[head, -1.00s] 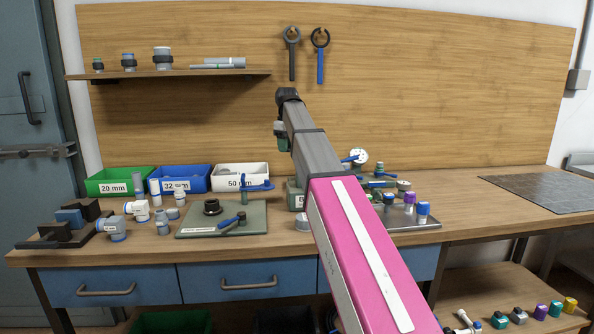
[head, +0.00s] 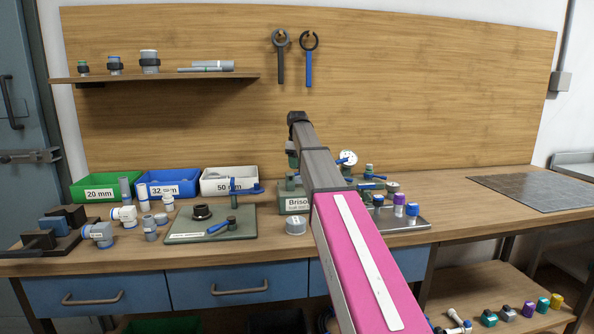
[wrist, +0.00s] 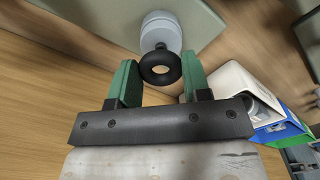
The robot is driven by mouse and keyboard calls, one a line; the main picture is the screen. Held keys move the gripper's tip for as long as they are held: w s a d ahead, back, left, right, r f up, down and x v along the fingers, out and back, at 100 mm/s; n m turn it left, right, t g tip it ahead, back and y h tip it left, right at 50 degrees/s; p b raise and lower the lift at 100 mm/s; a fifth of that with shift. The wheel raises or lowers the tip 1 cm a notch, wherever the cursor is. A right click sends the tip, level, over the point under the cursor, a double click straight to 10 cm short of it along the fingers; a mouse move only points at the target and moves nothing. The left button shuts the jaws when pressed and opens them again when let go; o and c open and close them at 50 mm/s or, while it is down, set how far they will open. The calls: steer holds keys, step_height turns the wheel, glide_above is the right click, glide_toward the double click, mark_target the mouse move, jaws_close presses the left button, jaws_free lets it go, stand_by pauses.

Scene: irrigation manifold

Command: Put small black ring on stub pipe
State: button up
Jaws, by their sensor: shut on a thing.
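My gripper (wrist: 160,82) has two green fingers shut on the small black ring (wrist: 160,68), which sits between the fingertips with its hole visible in the wrist view. A pale grey-white cylinder (wrist: 161,32) shows just beyond the ring; I cannot tell whether they touch or whether this is the stub pipe. In the head view my gripper (head: 291,158) is mostly behind my arm, above the bench by the Brisol box (head: 290,200). The ring cannot be made out there. No stub pipe is clearly identifiable in the head view.
Green, blue and white bins (head: 228,182) stand behind. Fittings on a metal tray (head: 415,224) are at right.

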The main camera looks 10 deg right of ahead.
steer(key=shift+f, duration=1.4)
steer(key=shift+f, duration=0.15)
steer(key=o, duration=0.9)
step_height(320, 180, up, 12)
steer(key=shift+r, duration=0.2)
